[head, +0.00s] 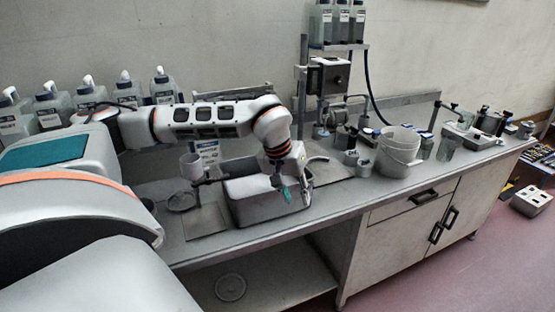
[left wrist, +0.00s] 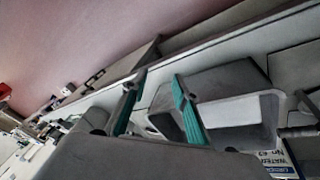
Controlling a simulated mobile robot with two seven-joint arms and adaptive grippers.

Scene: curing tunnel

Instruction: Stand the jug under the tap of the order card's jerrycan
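Several grey jerrycans with white parts on top stand along the wall at the left, one of them here (head: 163,86); their labels are too small to read. A card with blue print (head: 207,150) stands behind the grey basin; it also shows in the left wrist view (left wrist: 278,158). A white cup-like vessel (head: 190,166) is left of the basin; I cannot tell whether it is the jug. My left gripper (head: 292,192) is above the basin's right part, teal fingertips apart and empty; they also show in the left wrist view (left wrist: 158,103). My right gripper is out of view.
A white bucket (head: 399,150) and several small containers stand to the right. A rack with bottles (head: 338,46) rises behind. The bench's front strip (head: 350,205) is clear.

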